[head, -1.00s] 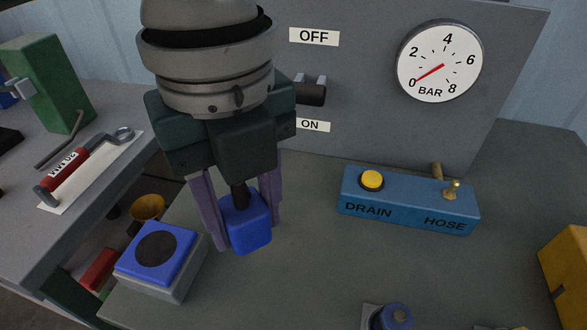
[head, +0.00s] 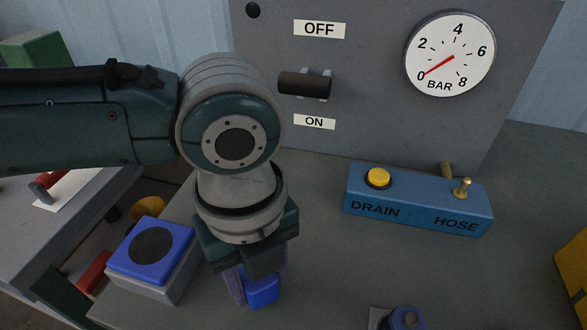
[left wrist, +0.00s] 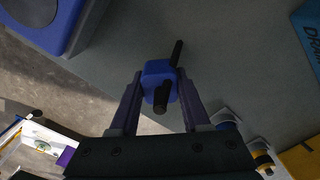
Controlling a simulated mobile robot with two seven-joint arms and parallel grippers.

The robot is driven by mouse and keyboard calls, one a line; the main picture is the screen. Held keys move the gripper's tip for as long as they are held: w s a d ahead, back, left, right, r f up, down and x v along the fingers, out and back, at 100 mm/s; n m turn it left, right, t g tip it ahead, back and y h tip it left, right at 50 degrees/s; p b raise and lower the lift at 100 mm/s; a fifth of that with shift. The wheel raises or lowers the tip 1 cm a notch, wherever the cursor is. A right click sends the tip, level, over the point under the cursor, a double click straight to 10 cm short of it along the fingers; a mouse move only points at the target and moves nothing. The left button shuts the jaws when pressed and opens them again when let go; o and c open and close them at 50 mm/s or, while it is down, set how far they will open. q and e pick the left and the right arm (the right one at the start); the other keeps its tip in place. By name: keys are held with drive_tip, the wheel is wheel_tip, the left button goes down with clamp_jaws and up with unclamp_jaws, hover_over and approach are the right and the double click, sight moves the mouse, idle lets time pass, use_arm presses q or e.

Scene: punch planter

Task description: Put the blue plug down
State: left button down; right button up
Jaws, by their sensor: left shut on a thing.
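The blue plug (head: 264,291) is a small blue block, partly hidden behind my left gripper (head: 256,284) in the head view. My left gripper points down over the bench and is shut on the plug, with one purple finger on each side. In the left wrist view the plug (left wrist: 158,69) sits between the fingertips of my left gripper (left wrist: 160,97), with a dark pin standing out from it at each end. I cannot tell whether the plug touches the bench top (head: 340,255). My right gripper is not in view.
A grey box with a blue top and black disc (head: 151,246) stands close left of the gripper. A blue DRAIN/HOSE block (head: 415,200) lies to the right, before a grey panel (head: 385,110) with a gauge. A round blue fitting (head: 405,318) is at the front.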

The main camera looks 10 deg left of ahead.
use_arm(q)
drive_tip(key=shift+f+b, duration=0.3)
drive_tip(key=shift+f, duration=0.35)
drive_tip(key=shift+c, duration=1.8)
unclamp_jaws()
